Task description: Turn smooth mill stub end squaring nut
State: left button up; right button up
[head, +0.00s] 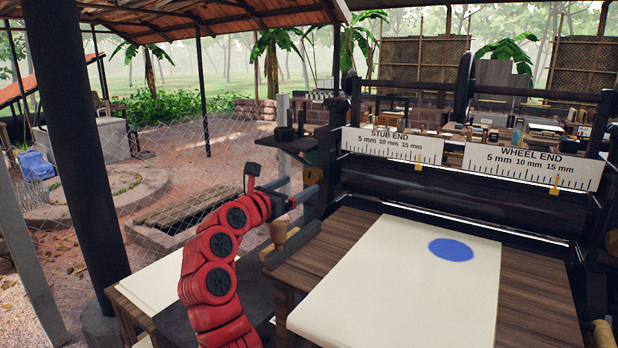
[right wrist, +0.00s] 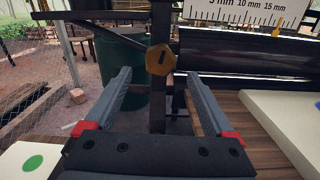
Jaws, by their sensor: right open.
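The stub end squaring nut, a brass hexagon with a dark mark (right wrist: 160,60), sits on a dark upright post of the mill in the right wrist view. It shows small in the head view (head: 314,174), beside the left end of the stub end scale (head: 392,145). My right gripper (head: 303,192), on a red arm, is in front of that post. In the right wrist view its two grey fingers (right wrist: 156,76) are apart, with the nut beyond and between their tips. No contact with the nut shows. My left gripper is not in view.
The wheel end scale (head: 532,166) is at the right, above the dark roller (head: 460,200). A pale sheet with a blue dot (head: 390,270) lies on the wooden table (head: 535,295). A wooden handle (head: 279,232) is close to my right arm. A dark green drum (right wrist: 118,75) stands behind the post.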

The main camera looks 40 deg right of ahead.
aim_at(309, 179)
jog(key=x, duration=0.6)
jog(key=c, duration=1.4)
